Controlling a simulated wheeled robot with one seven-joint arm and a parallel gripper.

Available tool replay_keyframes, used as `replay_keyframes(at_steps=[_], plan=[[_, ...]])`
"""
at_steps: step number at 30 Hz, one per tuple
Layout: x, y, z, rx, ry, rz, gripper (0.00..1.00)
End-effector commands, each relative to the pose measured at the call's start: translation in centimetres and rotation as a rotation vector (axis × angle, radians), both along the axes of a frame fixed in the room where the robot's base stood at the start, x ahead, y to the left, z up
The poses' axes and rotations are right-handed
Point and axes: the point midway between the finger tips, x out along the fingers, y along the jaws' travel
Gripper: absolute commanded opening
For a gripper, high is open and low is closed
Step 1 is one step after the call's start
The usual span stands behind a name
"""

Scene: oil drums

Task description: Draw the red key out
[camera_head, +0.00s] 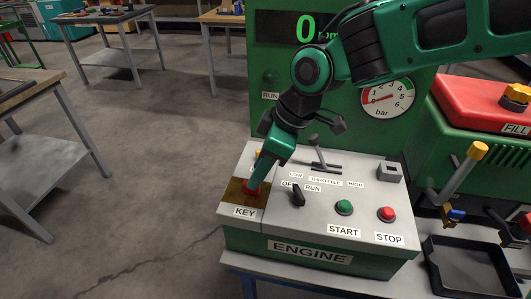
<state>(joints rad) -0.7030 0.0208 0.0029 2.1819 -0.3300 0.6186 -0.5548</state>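The red key (250,188) is at the brown KEY plate (232,194) on the left of the grey ENGINE panel (330,217). Only a small red part of it shows. My gripper (254,181) points down at the key from above, with its fingertips right at the red part. The fingertips are seen from the side and cover much of the key. I cannot tell whether they are closed on it. How deep the key sits in its slot is hidden.
Right of the key are a black OFF/RUN switch (298,195), a throttle lever (316,146), a green START button (344,207) and a red STOP button (386,214). The gauge board behind reads 0 rpm. A black tray (470,272) lies at right.

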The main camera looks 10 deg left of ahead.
Motion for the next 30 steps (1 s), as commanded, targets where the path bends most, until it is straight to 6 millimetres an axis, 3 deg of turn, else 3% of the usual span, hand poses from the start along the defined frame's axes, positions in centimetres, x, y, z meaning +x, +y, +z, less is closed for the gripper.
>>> replay_keyframes(at_steps=[7,19,24,30], plan=[[0.0,1.0,-2.5,-0.001,0.002,0.001,0.36],[0.1,1.2,-3.0,0.000,0.000,-0.001,0.36],[0.1,1.2,-3.0,0.000,-0.001,-0.001,0.00],[0.2,1.2,-3.0,0.000,-0.001,-0.003,0.00]])
